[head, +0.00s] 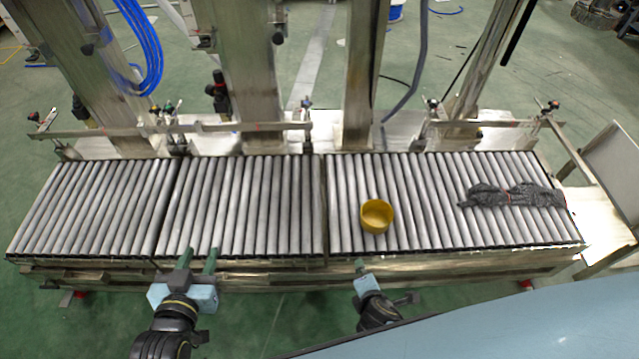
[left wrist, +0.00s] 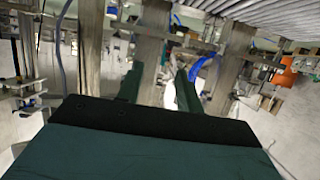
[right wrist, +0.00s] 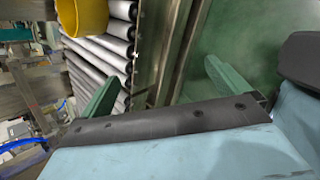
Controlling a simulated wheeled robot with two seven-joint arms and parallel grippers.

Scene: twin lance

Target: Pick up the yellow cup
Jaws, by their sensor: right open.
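The yellow cup (head: 377,216) stands on the right-hand section of the roller conveyor (head: 240,205), toward its left end. Its opening faces up. Part of the cup (right wrist: 84,16) also shows at the top left of the right wrist view, cut off by the edge. My right gripper (head: 386,282) is open and empty, in front of the conveyor and below the cup in the picture. My left gripper (head: 198,258) is open and empty at the conveyor's front edge, well left of the cup. The cup is not in the left wrist view.
A dark grey crumpled cloth (head: 512,196) lies on the rollers right of the cup. Metal posts (head: 250,80) and a rail (head: 230,127) stand along the conveyor's back. The rollers around the cup and to its left are clear.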

